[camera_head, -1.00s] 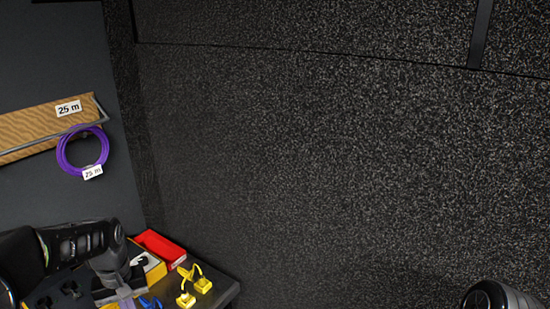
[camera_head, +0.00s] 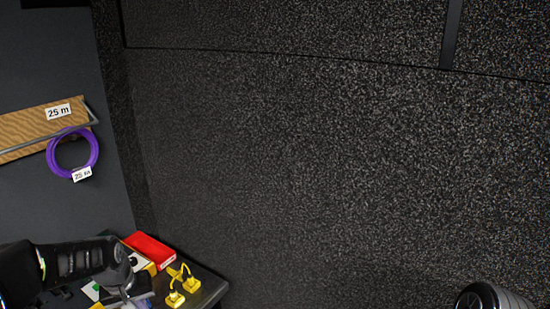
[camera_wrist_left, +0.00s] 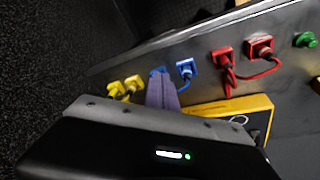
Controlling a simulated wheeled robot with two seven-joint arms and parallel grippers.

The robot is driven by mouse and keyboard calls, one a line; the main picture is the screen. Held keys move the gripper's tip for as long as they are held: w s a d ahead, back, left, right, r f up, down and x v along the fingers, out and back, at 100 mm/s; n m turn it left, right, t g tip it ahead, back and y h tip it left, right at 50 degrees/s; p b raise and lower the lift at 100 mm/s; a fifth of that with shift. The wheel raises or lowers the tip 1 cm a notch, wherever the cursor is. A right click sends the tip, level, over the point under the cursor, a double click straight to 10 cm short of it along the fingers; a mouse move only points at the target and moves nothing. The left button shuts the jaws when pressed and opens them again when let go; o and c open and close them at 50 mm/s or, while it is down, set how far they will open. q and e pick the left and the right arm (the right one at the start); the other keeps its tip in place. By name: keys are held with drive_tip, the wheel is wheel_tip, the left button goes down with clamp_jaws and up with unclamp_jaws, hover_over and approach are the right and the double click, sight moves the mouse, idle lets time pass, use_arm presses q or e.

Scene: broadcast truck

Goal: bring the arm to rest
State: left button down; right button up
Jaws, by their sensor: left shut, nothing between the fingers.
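My left arm enters at the lower left of the head view, with its gripper (camera_head: 131,291) over the worktop (camera_head: 208,291), partly cut off by the bottom edge. In the left wrist view the shut, greyish-purple fingers (camera_wrist_left: 162,92) hold nothing. They show in front of the row of coloured connectors, close to a blue connector (camera_wrist_left: 186,69). I cannot tell whether they touch anything. My right gripper is in neither view.
Yellow connectors (camera_head: 176,298) and a red box (camera_head: 148,250) are on the worktop near the gripper. Red connectors (camera_wrist_left: 223,58) and a green one (camera_wrist_left: 306,40) are farther along. The dark carpeted area is clear.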

use_arm(q)
drive_tip(key=s+d+f+m+t+h, duration=0.1)
drive_tip(key=s+d+f+m+h, duration=0.2)
drive_tip(key=d+f, duration=1.4)
drive_tip(key=s+d+f+g, duration=0.1)
drive_tip(key=s+d+f, duration=0.2)
drive_tip(key=s, duration=0.4)
drive_tip(key=s+d+f+g, duration=0.1)
drive_tip(key=s+d+f, duration=0.2)
drive_tip(key=s+d, duration=0.2)
drive_tip(key=s+d+f+g+h, duration=0.1)
drive_tip(key=s+d+f, duration=0.3)
drive_tip(key=s, duration=0.5)
drive_tip(key=shift+s+d, duration=0.15)
drive_tip(key=shift+d, duration=0.05)
drive_tip(key=shift+a+f, duration=0.1)
